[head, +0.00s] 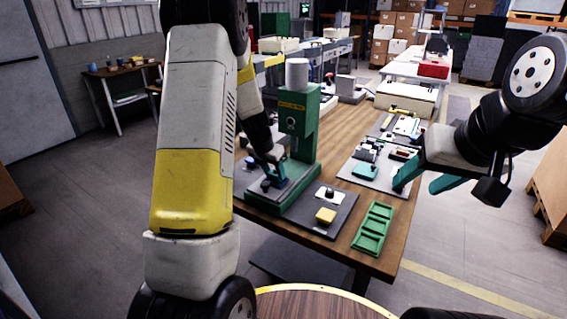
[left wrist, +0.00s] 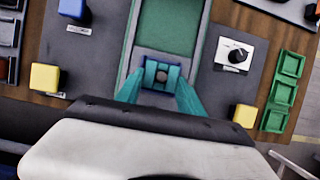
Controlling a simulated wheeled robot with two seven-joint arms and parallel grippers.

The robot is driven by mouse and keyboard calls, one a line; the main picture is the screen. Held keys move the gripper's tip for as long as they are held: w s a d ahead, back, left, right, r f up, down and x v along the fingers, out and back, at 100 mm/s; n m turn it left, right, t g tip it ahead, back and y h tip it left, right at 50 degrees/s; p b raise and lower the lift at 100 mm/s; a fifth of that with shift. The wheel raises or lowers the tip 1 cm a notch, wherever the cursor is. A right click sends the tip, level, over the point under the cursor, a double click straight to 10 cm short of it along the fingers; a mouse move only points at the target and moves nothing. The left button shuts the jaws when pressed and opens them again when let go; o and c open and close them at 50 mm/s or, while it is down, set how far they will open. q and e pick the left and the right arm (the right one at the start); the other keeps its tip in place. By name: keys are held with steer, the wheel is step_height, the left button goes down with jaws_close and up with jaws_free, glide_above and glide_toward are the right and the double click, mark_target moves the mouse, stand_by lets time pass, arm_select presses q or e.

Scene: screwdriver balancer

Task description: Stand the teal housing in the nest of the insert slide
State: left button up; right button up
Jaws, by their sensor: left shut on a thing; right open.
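My left gripper (head: 272,176) is low over the base of the green press (head: 299,120) in the head view. In the left wrist view its teal fingers (left wrist: 160,80) are shut on the small teal housing (left wrist: 161,70), which has a dark round opening on top. The housing is over the dark blue nest (left wrist: 147,53) on the slide in the green base; whether it is fully seated cannot be told. My right gripper (head: 417,186) is open and empty, near the right table edge. Another teal piece (head: 365,171) lies on the grey mat.
A green compartment tray (head: 372,228) lies at the front right of the table. A yellow block (head: 326,215) and a dark knob (head: 330,194) are on the dark panel beside the press. The press column rises close behind my left gripper.

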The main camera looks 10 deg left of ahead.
arm_select(q)
steer(key=shift+f, duration=0.4)
steer(key=o, duration=1.5)
steer(key=shift+v, duration=3.9)
